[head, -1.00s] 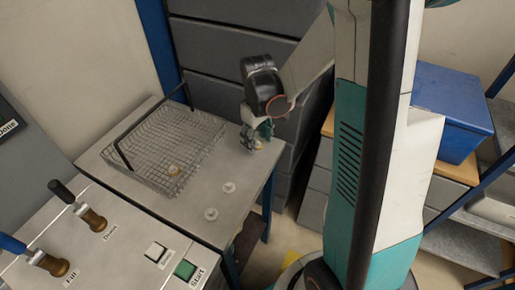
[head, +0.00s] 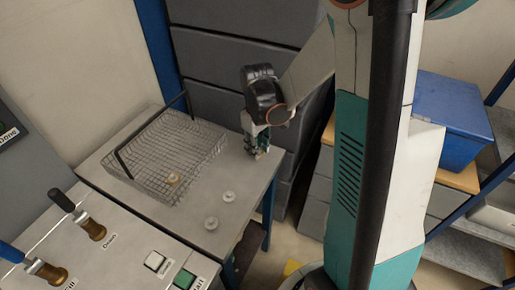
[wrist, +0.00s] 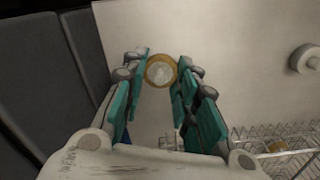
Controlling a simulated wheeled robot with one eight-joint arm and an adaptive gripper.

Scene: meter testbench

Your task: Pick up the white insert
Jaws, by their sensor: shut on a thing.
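My gripper (head: 257,152) is at the right back edge of the grey bench, fingers pointing down. In the wrist view, its teal fingertips (wrist: 161,72) are on either side of a small round piece with a brass-coloured rim and a whitish centre, the white insert (wrist: 160,71). The gripper is shut on it. The piece is low at the bench top; whether it touches the surface cannot be told. In the head view the fingers mostly hide it.
Two white round pieces lie on the bench (head: 245,199), one nearer (head: 211,223) and one farther (head: 228,197). A wire basket (head: 150,165) with a black handle holds a brass-coloured piece (head: 173,179). Grey drawers (head: 225,60) stand close behind. A control panel (head: 110,255) is in front.

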